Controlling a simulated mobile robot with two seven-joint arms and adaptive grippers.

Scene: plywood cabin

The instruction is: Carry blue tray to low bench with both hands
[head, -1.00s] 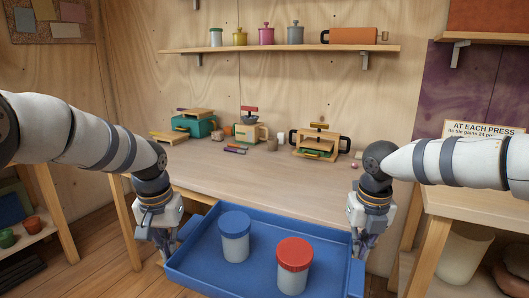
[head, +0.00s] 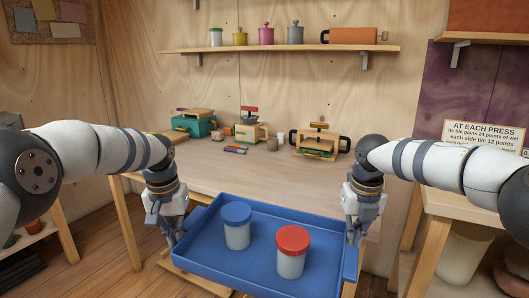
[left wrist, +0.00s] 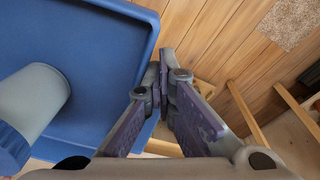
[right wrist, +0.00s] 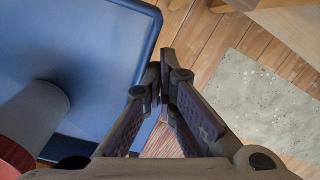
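The blue tray (head: 215,258) is held about level in front of the workbench, with a blue-lidded jar (head: 237,234) and a red-lidded jar (head: 291,264) upright in it. My left gripper (head: 174,238) is at the tray's left wall and my right gripper (head: 355,236) at its right wall. In the left wrist view the fingers (left wrist: 163,80) are closed on the tray's rim. In the right wrist view the fingers (right wrist: 163,80) are closed on the opposite rim. A light wooden surface (head: 188,281), possibly the low bench, shows partly below the tray's left side; the tray hides most of it.
The workbench (head: 270,180) behind the tray carries a teal box (head: 196,124), a small press (head: 320,142) and other items along the wall. A side table (head: 440,205) stands at right, a low shelf (head: 40,235) at left. Plank floor shows at left.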

